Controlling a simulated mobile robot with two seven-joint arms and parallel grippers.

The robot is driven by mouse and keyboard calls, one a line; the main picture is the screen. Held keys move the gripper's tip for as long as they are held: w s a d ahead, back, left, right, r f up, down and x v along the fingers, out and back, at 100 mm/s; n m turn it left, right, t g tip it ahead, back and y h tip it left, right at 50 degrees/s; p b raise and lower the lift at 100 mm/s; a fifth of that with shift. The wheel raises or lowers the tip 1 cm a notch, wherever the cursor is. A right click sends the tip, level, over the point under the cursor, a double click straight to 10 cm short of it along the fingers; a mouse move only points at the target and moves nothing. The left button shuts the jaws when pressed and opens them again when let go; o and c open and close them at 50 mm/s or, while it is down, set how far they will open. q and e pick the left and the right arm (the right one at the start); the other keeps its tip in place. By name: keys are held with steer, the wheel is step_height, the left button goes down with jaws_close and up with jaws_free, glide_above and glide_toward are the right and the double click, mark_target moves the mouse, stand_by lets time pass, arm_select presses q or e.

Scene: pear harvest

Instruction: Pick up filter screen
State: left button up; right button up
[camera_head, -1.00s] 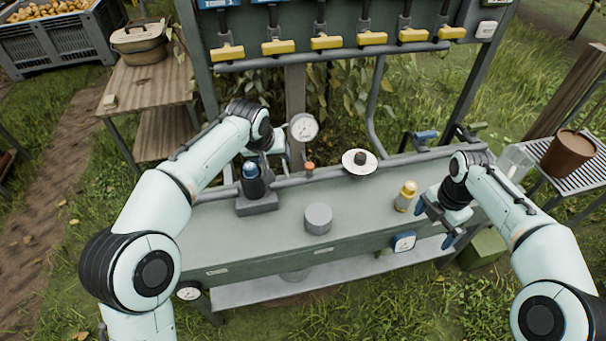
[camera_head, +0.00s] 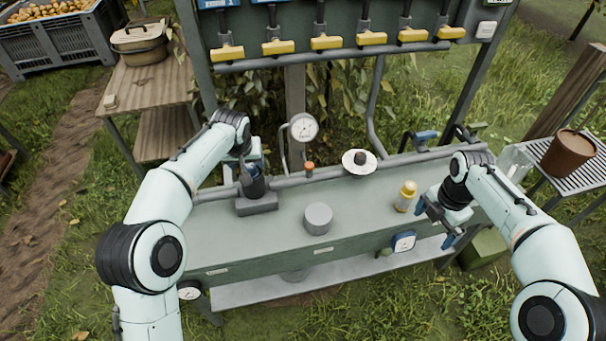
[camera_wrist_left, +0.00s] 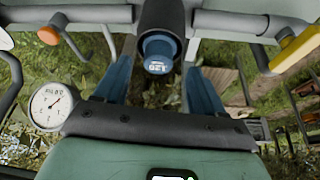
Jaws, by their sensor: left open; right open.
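The filter screen appears to be the blue-topped piece marked 120 in the left wrist view (camera_wrist_left: 158,52). It sits upright in a dark round holder (camera_head: 257,204) on the left part of the bench. My left gripper (camera_head: 252,168) is open at the holder, partly hiding the blue top. In the left wrist view, its two blue fingers (camera_wrist_left: 158,75) are apart, one on each side of the blue top; I cannot tell whether they touch it. My right gripper (camera_head: 434,222) is open and empty at the bench's right front edge.
A grey cylinder (camera_head: 318,218) stands mid-bench and a yellow-capped bottle (camera_head: 405,196) is near my right gripper. A white disc with a dark knob (camera_head: 359,161), an orange-capped fitting (camera_head: 309,170) and a dial gauge (camera_head: 303,127) line the back pipe. The bench between holder and cylinder is clear.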

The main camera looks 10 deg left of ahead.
mark_target(249, 167)
arm_select(q)
steer(key=x, duration=0.3)
steer(key=shift+f, duration=0.15)
jaws_close()
